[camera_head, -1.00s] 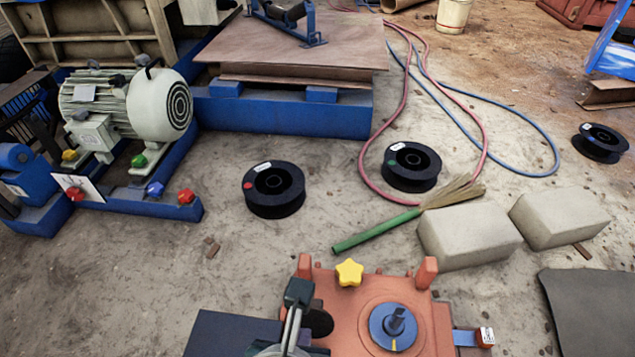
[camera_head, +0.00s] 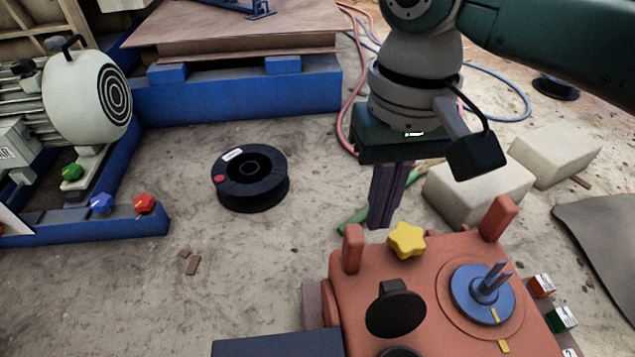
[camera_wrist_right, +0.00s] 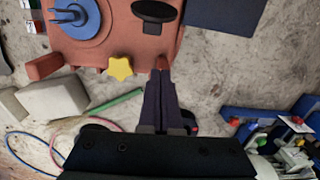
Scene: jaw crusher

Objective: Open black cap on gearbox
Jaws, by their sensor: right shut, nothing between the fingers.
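The orange-red gearbox (camera_head: 375,272) is at the bottom of the head view. On it, the black cap (camera_head: 394,310) shows as a tilted round disc, raised from the housing. A dark round rim (camera_head: 403,352) shows just below it, cut off by the picture edge. The cap also shows at the top of the right wrist view (camera_wrist_right: 155,11). My right gripper (camera_head: 381,226) points down beyond the gearbox's far edge, near its left post. Its fingers are shut and empty, apart from the cap. My left gripper is not in view.
A yellow star knob (camera_head: 406,240) and a blue disc with a handle (camera_head: 482,293) are on the gearbox. Pale blocks (camera_head: 478,190) lie behind it. A black spool (camera_head: 250,178) sits on open ground to the left. A motor (camera_head: 85,95) stands at far left.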

